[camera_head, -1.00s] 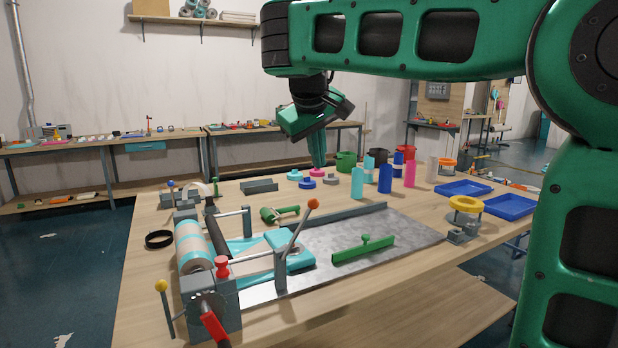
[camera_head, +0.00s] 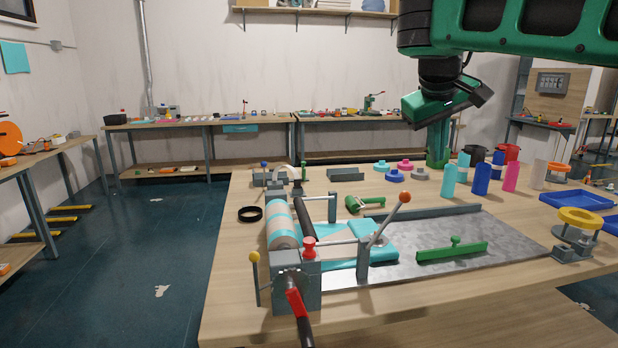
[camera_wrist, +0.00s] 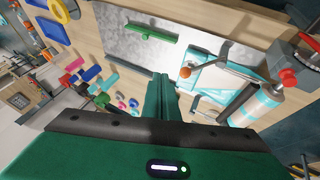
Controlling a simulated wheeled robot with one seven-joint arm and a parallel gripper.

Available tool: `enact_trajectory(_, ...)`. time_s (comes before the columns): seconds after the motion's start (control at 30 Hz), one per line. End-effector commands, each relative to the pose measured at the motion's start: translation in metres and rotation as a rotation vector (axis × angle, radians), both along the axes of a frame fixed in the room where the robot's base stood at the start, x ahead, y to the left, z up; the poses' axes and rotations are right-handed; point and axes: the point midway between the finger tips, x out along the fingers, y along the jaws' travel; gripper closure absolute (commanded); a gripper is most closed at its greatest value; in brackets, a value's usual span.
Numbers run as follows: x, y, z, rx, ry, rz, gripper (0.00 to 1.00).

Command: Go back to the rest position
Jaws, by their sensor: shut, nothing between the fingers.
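My green gripper (camera_head: 438,158) hangs from my raised arm over the back part of the workbench (camera_head: 240,300), pointing down. Its fingers are together with nothing between them. In the wrist view the shut fingers (camera_wrist: 160,95) point toward the metal plate on the bench.
A roller machine with a red-handled crank (camera_head: 298,305) and an orange-knobbed lever (camera_head: 404,197) stands at the bench's front left. A metal plate (camera_head: 500,240) holds a green bar (camera_head: 452,250). Coloured bottles (camera_head: 481,180), blue trays (camera_head: 575,201) and a yellow ring (camera_head: 580,217) stand right. Open floor lies left.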

Motion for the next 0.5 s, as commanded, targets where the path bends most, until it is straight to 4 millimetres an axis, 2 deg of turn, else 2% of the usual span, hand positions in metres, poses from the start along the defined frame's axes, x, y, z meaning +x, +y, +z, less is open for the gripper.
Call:
enact_trajectory(0.03,-0.014,-0.022,-0.014,0.010,0.018,-0.042,1.00)
enact_trajectory(0.17,-0.059,-0.071,-0.061,0.064,0.075,-0.162,1.00)
enact_trajectory(0.2,-0.076,-0.084,-0.077,0.086,0.095,-0.201,1.00)
enact_trajectory(0.33,-0.136,-0.114,-0.131,0.167,0.156,-0.329,1.00)
enact_trajectory(0.4,-0.170,-0.123,-0.159,0.219,0.189,-0.394,1.00)
enact_trajectory(0.5,-0.220,-0.125,-0.200,0.298,0.235,-0.491,1.00)
